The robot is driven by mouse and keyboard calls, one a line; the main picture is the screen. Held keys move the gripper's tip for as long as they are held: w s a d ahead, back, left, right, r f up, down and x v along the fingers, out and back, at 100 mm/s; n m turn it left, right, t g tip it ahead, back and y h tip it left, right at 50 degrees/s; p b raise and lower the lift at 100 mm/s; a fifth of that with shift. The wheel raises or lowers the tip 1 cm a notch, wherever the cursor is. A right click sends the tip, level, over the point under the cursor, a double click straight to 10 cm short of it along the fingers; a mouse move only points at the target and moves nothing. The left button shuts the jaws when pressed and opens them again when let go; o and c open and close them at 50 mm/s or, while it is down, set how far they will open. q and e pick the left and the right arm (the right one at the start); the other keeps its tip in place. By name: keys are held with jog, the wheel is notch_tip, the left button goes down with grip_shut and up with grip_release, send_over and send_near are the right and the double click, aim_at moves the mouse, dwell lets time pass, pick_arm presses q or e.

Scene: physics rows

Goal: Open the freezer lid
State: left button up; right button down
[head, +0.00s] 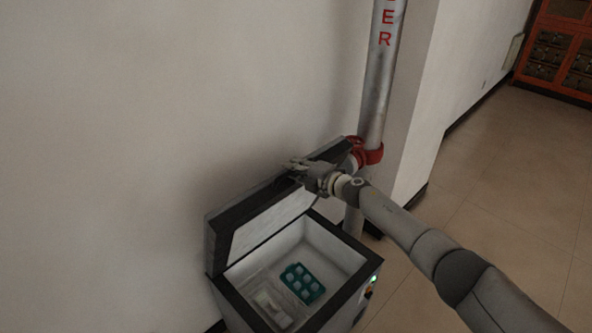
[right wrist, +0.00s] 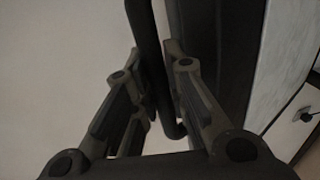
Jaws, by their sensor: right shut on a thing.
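The freezer (head: 228,293) is a grey chest with a dark rim, standing against the wall in the lower middle of the head view. Its lid (head: 222,238) is raised, tilted up toward the wall, and the inside shows. My right gripper (head: 293,168) is at the lid's upper edge. In the right wrist view its two fingers are on either side of a dark bar, the lid handle (right wrist: 150,60), and the gripper is shut on it. The dark lid edge (right wrist: 215,50) is beside the handle. My left gripper is not in view.
Inside the freezer lie a teal ice tray (head: 303,283) and a pale item (head: 270,305). A grey pipe (head: 380,90) with a red collar (head: 373,155) stands right behind the freezer. The floor (head: 500,190) to the right is clear. A red cabinet (head: 560,50) is far off.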

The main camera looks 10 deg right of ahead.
jog(key=shift+r, duration=0.1)
jog(key=c, duration=1.5)
grip_release()
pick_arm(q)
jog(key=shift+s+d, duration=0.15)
pick_arm(e)
jog(key=shift+o, duration=0.2)
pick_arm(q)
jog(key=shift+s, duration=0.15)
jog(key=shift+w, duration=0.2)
pick_arm(e)
jog(key=v, duration=1.2)
